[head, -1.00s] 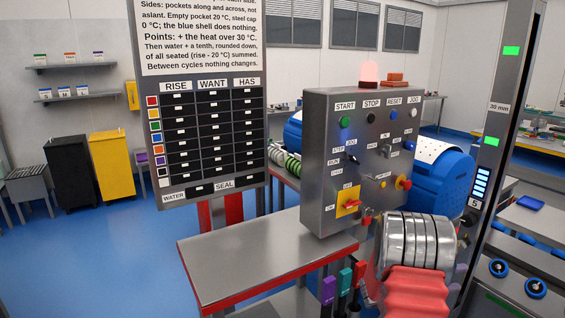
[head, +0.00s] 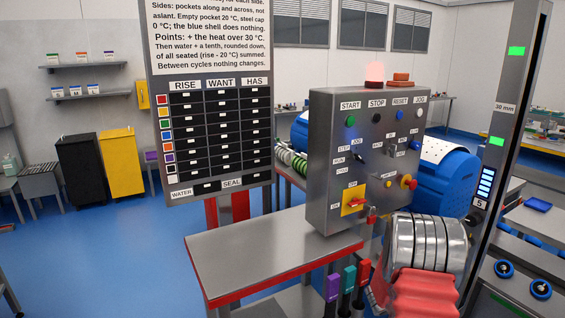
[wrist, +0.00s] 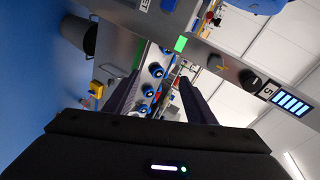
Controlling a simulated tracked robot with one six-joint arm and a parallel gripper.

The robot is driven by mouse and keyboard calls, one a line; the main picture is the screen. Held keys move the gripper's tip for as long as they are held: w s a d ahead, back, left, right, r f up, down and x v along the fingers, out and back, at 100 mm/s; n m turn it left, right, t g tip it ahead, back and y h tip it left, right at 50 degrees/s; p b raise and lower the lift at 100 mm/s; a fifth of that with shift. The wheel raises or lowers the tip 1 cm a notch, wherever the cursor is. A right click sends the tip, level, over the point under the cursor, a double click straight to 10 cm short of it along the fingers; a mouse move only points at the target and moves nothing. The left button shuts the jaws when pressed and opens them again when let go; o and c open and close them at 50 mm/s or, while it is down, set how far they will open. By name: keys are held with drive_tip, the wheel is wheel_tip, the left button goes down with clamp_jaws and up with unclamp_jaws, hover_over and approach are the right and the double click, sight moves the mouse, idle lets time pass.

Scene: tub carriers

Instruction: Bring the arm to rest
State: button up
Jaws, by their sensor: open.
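My gripper (wrist: 160,88) shows in the wrist view with its two dark fingers wide apart. Nothing is held between them. Beyond the fingers I see a grey surface with blue round parts (wrist: 155,70) and a grey post with a lit green square (wrist: 180,44). The fingertips look apart from these things, but the distance is hard to judge. The gripper's fingers cannot be made out in the head view.
Blue floor (head: 90,245) at the left is open.

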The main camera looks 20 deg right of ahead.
drive_tip(key=w+a+f+n+t+y, duration=0.3)
drive_tip(key=w+a+n+t+y, duration=0.2)
drive_tip(key=w+a+n, duration=0.4)
drive_tip(key=a+r+n+y, duration=0.3)
drive_tip(key=a+n+y, duration=0.1)
drive_tip(key=a, duration=0.6)
drive_tip(key=a+r+n+y, duration=0.25)
drive_tip(key=a+n, duration=0.25)
drive_tip(key=a, duration=0.5)
drive_tip(key=s+a+r+n+y, duration=0.1)
drive_tip(key=s+a+r+n, duration=0.6)
drive_tip(key=s+a, duration=0.5)
drive_tip(key=s+a+r+n+y, duration=0.2)
drive_tip(key=s+a+r+n, duration=0.5)
drive_tip(key=s+a+r, duration=0.4)
drive_tip(key=s+a, duration=0.1)
drive_tip(key=a, duration=0.2)
drive_tip(key=shift+s+n, duration=0.25)
drive_tip(key=shift+n, duration=0.05)
